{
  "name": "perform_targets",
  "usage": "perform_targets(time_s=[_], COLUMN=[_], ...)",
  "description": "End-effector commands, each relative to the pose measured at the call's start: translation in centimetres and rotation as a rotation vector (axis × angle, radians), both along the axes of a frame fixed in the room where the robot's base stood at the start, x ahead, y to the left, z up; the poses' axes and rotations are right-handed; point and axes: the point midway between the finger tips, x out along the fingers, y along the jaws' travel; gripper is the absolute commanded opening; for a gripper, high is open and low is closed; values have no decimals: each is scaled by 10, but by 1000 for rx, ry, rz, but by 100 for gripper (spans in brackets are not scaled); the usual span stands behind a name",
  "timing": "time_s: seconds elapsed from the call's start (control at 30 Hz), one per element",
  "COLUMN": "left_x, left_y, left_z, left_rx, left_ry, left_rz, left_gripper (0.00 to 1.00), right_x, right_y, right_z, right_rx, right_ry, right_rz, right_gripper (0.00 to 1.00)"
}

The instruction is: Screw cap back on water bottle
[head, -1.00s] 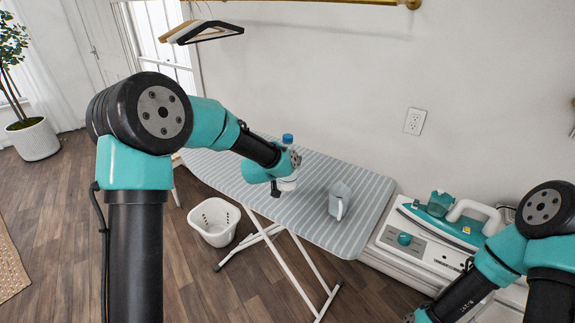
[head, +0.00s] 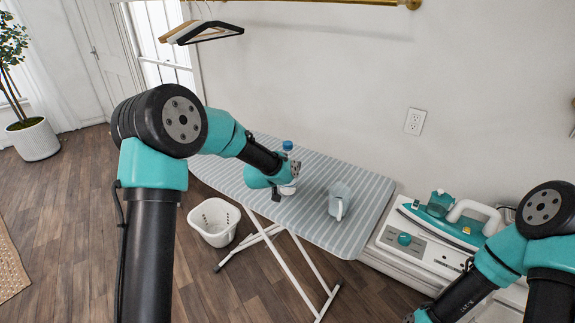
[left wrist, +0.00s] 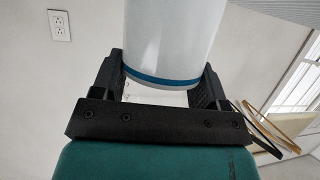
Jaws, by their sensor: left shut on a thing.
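The water bottle (head: 287,189) stands upright on the ironing board, white with a blue top (head: 287,145). My left gripper (head: 293,172) is at the bottle's side, and its forearm hides the middle of the bottle. In the left wrist view the bottle (left wrist: 172,40), pale with a blue band near its end, is between the two black fingers of my left gripper (left wrist: 160,85), which is shut on it. I cannot tell whether the blue top is a cap screwed tight. My right gripper is out of view; only my right arm shows.
The striped ironing board (head: 365,215) carries a grey-blue jug (head: 340,199) right of the bottle. A steam iron (head: 440,222) rests on its white station (head: 412,255) at the right. A white basket (head: 214,222) is on the floor. Hangers (head: 208,33) hang at the back.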

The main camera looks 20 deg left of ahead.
Motion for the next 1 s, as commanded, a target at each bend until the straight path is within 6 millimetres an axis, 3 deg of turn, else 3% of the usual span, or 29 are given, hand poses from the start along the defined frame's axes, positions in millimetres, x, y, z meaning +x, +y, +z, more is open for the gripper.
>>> perform_targets(time_s=[0.27,0.3,0.5,0.87,1.0], left_x=[0,0,0,0,-9], left_y=[0,0,0,0,2], left_z=[-3,-3,-3,0,4], left_rx=[1,1,0,0,0], left_ry=[-1,0,0,-1,0], left_rz=[0,0,0,0,0], left_gripper=[1,71,90,93,93], right_x=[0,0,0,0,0], right_y=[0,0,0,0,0], right_z=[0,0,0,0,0], right_rx=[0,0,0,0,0], right_ry=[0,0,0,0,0], right_rz=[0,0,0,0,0], right_gripper=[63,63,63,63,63])
